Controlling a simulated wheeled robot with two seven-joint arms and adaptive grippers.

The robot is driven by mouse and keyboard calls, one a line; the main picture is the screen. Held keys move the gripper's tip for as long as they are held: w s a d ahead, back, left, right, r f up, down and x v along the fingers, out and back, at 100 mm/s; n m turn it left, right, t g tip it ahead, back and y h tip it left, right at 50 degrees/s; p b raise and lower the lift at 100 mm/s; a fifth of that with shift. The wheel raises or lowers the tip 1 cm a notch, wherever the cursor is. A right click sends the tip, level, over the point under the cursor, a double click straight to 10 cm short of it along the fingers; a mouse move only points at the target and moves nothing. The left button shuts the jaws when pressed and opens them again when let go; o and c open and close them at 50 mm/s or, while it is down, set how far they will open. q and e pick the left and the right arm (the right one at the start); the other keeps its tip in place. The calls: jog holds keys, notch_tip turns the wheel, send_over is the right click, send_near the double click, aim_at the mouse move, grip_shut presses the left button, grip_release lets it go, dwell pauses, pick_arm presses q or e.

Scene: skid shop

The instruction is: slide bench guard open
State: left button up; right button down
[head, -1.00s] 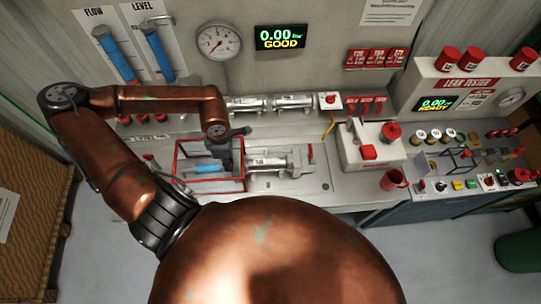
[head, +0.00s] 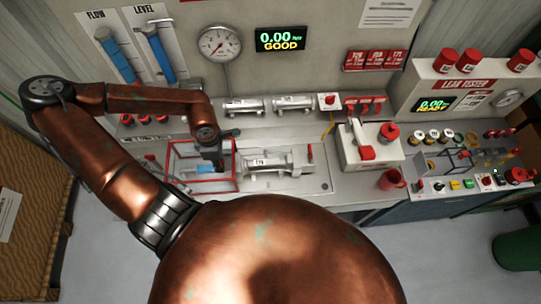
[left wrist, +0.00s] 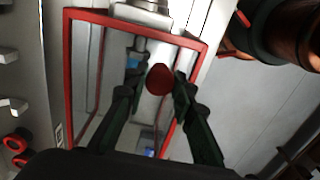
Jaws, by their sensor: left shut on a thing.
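The bench guard (head: 236,165) is a red-framed, clear-sided box on the left part of the bench. It stands around a blue part (head: 206,169), beside a silver cylinder (head: 268,164) on its right. My left gripper (head: 215,160) reaches down to the guard from the left. In the left wrist view the guard's red frame (left wrist: 135,14) surrounds the finger area. A round red knob (left wrist: 160,79) lies between the dark fingers (left wrist: 154,85), which are shut on it. The exact finger contact is hard to see in the head view. My right gripper is not in view.
Silver cylinders (head: 293,101) lie along the back of the bench. The leak tester (head: 468,84) is farther right.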

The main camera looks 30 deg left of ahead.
pick_arm(q)
jog(key=shift+s+a+p, duration=0.35)
jog(key=shift+a+p, duration=0.1)
jog(key=shift+p, duration=0.05)
jog(key=shift+s+a+p, duration=0.35)
jog(key=shift+a+p, duration=0.05)
jog(key=shift+a, duration=0.1)
jog(key=o, duration=0.9)
